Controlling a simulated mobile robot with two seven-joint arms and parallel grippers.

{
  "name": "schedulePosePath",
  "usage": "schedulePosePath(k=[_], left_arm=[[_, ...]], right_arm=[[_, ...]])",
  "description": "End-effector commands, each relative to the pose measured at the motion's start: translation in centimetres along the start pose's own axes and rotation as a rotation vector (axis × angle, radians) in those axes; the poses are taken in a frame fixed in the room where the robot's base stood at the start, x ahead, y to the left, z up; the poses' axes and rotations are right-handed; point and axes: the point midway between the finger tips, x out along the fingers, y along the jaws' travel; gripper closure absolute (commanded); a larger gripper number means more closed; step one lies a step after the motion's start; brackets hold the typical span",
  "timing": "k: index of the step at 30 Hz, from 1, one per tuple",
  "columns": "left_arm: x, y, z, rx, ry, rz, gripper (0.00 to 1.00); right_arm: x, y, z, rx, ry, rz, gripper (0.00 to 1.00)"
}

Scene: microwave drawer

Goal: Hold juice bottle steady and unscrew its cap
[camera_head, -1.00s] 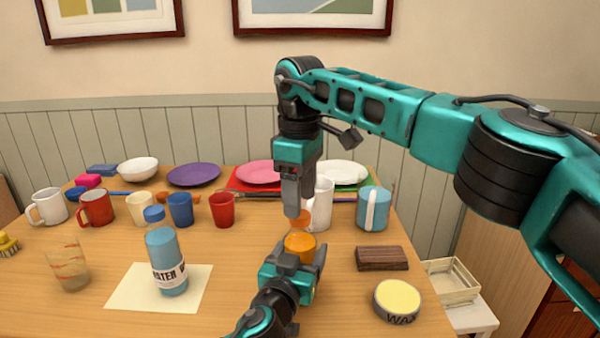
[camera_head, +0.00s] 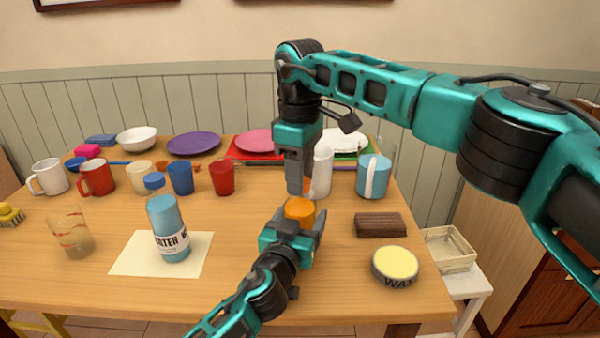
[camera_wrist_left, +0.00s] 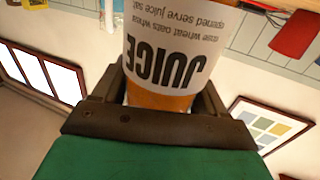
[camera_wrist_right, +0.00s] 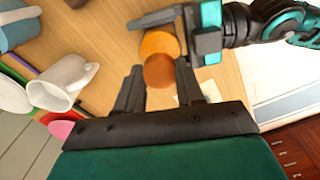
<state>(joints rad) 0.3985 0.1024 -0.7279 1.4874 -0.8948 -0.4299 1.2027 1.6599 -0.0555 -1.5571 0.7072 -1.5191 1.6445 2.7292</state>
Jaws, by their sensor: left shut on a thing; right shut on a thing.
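The juice bottle has orange juice (camera_head: 300,212) showing above my left gripper (camera_head: 293,232) in the head view. In the left wrist view the white JUICE label (camera_wrist_left: 178,50) appears upside down between the shut fingers. My right gripper (camera_head: 298,190) points down from above, shut on the orange cap (camera_head: 307,186), which is partly hidden behind its fingers. In the right wrist view the cap (camera_wrist_right: 160,70) is a darker disc between the fingertips, overlapping the bottle (camera_wrist_right: 158,42). I cannot tell whether the cap is still seated on the neck.
A blue water bottle (camera_head: 168,228) stands on a paper sheet (camera_head: 130,260), left. A striped glass (camera_head: 72,235) is farther left. A wax tin (camera_head: 395,265) and brown block (camera_head: 380,224) are at the right. Mugs, cups and plates line the back, including a white mug (camera_wrist_right: 70,80).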

Motion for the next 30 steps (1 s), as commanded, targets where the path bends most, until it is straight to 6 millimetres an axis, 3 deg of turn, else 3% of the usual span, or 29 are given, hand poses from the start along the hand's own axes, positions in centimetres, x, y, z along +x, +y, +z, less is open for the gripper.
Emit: schedulePosePath(k=[6,11,30], left_arm=[[-0.01,0.0,0.02,0.0,0.0,0.0,1.0],[-0.01,0.0,0.02,0.0,0.0,0.0,1.0],[-0.01,0.02,0.01,0.001,0.0,0.001,1.0]], right_arm=[[-0.03,0.04,0.0,0.0,0.001,0.001,1.0],[-0.04,0.05,-0.01,-0.054,0.001,0.002,1.0],[-0.14,0.06,-0.05,-1.221,0.0,0.003,1.0]])
